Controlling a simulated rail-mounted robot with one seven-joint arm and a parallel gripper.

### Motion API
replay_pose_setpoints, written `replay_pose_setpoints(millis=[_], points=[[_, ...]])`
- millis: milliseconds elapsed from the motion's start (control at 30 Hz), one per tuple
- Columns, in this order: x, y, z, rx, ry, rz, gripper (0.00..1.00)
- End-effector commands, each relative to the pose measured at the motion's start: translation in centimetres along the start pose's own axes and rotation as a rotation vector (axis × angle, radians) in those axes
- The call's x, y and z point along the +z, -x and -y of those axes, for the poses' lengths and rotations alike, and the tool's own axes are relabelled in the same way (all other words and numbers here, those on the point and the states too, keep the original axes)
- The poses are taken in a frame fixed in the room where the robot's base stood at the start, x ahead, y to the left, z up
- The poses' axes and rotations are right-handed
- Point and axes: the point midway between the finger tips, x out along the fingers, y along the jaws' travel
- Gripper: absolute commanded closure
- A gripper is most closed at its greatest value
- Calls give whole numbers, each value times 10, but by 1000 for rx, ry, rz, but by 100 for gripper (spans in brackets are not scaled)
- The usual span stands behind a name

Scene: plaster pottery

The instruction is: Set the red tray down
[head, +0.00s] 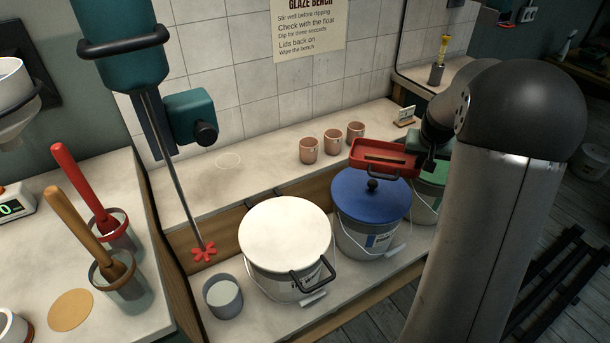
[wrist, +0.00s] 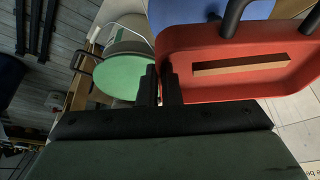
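The red tray (head: 362,152) is a shallow rectangular tray with dark handles. In the head view it appears just behind and above the blue lid (head: 362,195) of a bucket, roughly level. In the wrist view the red tray (wrist: 225,88) fills the right side, with a narrow strip or slot in its floor. My gripper (wrist: 161,85) has its two dark fingers close together at the tray's near left edge, pinching its rim. In the head view my gripper (head: 428,158) is partly hidden by my arm. Contact under the tray is hidden.
Several pink cups, including this one (head: 332,142), stand on the back ledge (head: 215,190) left of the tray. A white-lidded bucket (head: 285,232) and a green-lidded bucket (head: 430,185) flank the blue one. A small card (head: 404,116) stands behind. The ledge left of the cups is mostly clear.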

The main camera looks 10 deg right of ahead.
Motion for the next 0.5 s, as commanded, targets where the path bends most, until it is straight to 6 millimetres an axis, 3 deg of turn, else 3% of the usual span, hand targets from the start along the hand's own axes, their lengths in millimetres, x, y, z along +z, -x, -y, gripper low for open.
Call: replay_pose_setpoints(millis=[33, 200, 300, 400, 500], points=[[-14, -14, 35, -22, 50, -1, 100], [-46, -33, 140, -77, 181, 0, 100], [-54, -40, 200, -105, 251, 1, 100], [-55, -43, 249, -127, 304, 0, 100], [-54, -44, 286, -143, 343, 0, 100]])
